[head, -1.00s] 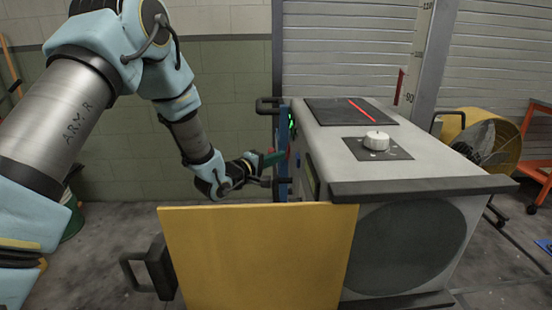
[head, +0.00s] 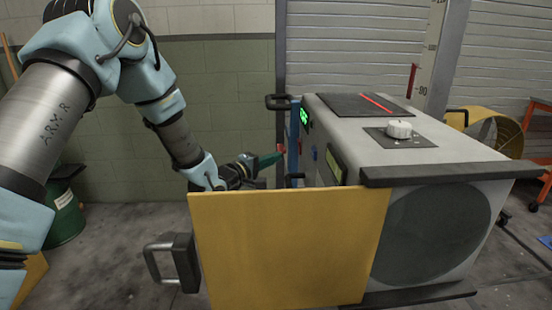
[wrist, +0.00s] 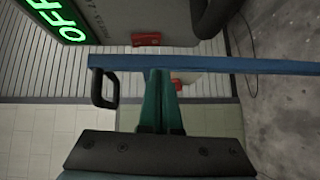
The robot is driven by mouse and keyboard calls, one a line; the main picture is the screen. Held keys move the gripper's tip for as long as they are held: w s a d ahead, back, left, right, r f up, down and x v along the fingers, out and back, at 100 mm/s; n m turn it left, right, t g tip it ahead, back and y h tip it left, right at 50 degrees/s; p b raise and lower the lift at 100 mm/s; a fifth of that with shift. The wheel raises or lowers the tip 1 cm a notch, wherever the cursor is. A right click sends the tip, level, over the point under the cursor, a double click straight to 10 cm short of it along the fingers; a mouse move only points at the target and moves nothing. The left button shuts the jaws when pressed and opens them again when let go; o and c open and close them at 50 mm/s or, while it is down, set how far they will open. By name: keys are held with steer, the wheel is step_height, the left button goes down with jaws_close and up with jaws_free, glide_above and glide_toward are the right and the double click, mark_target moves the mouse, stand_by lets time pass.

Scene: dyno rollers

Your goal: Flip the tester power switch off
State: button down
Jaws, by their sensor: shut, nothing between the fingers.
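The tester is a grey box-shaped machine (head: 440,165) on the right of the head view, with a blue edge panel (head: 293,140) on its left side. A green lit display (head: 304,116) sits there; in the wrist view the display (wrist: 58,18) reads "OFF". A small red part (wrist: 146,39) shows beyond the blue panel (wrist: 220,65), and another red part (wrist: 176,85) is partly hidden behind my fingers. I cannot tell which is the power switch. My gripper (head: 278,158) is shut and empty, its teal fingertips (wrist: 161,75) close to the blue panel; contact cannot be told.
A yellow panel (head: 285,250) with a dark handle (head: 172,262) stands out in front of the machine, below my forearm. A white knob (head: 400,129) is on top. A yellow fan (head: 490,130) stands behind right.

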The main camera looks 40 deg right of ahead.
steer(key=a+b, duration=0.1)
steer(key=a, duration=0.7)
steer(key=shift+s+a+f+b, duration=0.15)
steer(key=shift+s+f+b, duration=0.15)
steer(key=shift+f+b, duration=0.1)
steer(key=shift+w, duration=0.1)
steer(key=w+a+m+t+y+p, duration=0.15)
steer(key=w+a+t+y, duration=0.35)
steer(key=w+a, duration=0.55)
steer(key=w+a+y+p, duration=0.15)
steer(key=a+y, duration=0.25)
steer(key=a, duration=0.5)
steer(key=w+a+y, duration=0.2)
steer(key=a+y, duration=0.1)
steer(key=a, duration=0.7)
steer(key=s+a+r+g+y, duration=0.2)
steer(key=s+a, duration=0.4)
steer(key=a, duration=0.3)
steer(key=s+a+r+g+y+p, duration=0.1)
steer(key=s+a+r+g+y, duration=0.1)
steer(key=s+a, duration=0.5)
steer(key=a+g+y, duration=0.1)
steer(key=a, duration=0.2)
steer(key=shift+s+a+r, duration=0.15)
steer(key=shift+s+a, duration=0.1)
steer(key=shift+s, duration=0.05)
